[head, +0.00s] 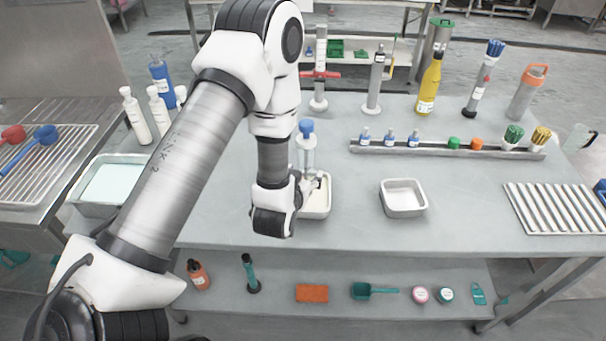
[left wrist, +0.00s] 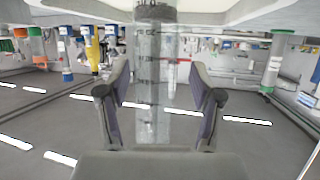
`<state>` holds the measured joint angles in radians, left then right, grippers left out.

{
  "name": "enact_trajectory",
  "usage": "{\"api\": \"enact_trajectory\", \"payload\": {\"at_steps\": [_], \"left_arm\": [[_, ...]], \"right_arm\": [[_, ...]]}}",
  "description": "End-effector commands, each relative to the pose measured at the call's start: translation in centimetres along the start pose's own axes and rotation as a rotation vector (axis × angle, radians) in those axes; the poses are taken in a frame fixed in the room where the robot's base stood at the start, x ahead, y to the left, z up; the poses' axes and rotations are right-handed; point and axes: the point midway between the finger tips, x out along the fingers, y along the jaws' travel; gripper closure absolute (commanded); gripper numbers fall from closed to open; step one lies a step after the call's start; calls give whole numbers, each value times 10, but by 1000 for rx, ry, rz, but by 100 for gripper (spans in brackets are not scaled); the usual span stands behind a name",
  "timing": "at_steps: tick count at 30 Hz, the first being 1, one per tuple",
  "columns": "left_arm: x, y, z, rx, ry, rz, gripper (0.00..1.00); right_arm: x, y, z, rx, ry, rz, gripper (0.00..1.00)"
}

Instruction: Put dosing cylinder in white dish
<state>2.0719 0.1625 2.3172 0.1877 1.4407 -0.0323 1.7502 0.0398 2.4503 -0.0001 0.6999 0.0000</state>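The dosing cylinder (head: 307,150) is a clear graduated tube with a blue cap. It stands upright, with its lower end at the white dish (head: 316,214) near the table's front edge; it appears to be inside the dish, but my gripper partly hides its foot. My left gripper (head: 312,184) is low beside the cylinder, over the dish. In the left wrist view, which looks upside down, the cylinder (left wrist: 155,85) is between the two fingers (left wrist: 159,72), with a visible gap on each side, so the gripper is open. My right gripper is not in view.
A second, empty white dish (head: 404,210) stands to the right. Behind is a rack (head: 450,149) with small bottles and brushes. A tall cylinder on a stand (head: 374,85) and a yellow bottle (head: 430,85) stand at the back. A ribbed tray (head: 560,208) lies at right.

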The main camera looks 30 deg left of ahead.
Motion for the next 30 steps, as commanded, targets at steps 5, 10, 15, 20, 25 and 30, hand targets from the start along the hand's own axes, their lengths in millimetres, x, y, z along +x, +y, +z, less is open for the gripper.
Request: {"api": "enact_trajectory", "payload": {"at_steps": [5,10,15,20,25,30], "left_arm": [[-9,1,1,0,1,1,35],[-45,1,3,3,-1,2,35],[-81,0,-11,6,-7,1,35],[-103,0,-10,4,-6,2,35],[-118,0,-4,2,-2,1,35],[-120,-1,27,11,-124,-1,35]], "right_arm": [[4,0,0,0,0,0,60],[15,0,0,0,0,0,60],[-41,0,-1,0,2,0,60],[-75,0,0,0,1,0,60],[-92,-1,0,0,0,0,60],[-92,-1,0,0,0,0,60]]}}
